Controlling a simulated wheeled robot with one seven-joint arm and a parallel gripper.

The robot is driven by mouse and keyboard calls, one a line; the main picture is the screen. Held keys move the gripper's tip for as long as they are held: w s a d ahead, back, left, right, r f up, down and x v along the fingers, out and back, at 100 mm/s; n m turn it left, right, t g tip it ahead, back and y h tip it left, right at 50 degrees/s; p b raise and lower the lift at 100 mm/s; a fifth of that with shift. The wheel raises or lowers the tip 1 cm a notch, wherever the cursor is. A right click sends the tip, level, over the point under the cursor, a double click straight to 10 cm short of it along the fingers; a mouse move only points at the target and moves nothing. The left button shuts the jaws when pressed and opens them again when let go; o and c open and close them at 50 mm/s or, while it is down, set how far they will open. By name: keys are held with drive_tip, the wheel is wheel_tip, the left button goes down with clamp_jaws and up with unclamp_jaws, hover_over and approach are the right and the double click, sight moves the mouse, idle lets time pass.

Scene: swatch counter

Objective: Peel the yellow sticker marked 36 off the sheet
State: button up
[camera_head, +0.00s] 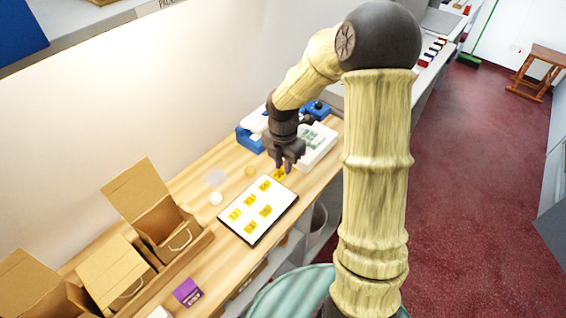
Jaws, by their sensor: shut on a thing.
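The white sheet (283,205) lies on the wooden counter with a dark border. Several yellow stickers, such as this one (250,200), are on it; their dark marks are too small to read. My gripper (285,167) points down at the sheet's far end, shut on a yellow sticker (279,174). This sticker shows at the fingertips, by the sheet's far edge. I cannot read its number or tell whether any of it still touches the sheet.
A white tray with greenish items (318,146) and a blue holder (249,140) stand behind my gripper. Open cardboard boxes (165,232) and a purple box (187,292) are nearer on the counter (215,250).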

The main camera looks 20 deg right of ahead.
drive_tip(key=shift+r+p, duration=1.2)
drive_tip(key=shift+f, duration=0.1)
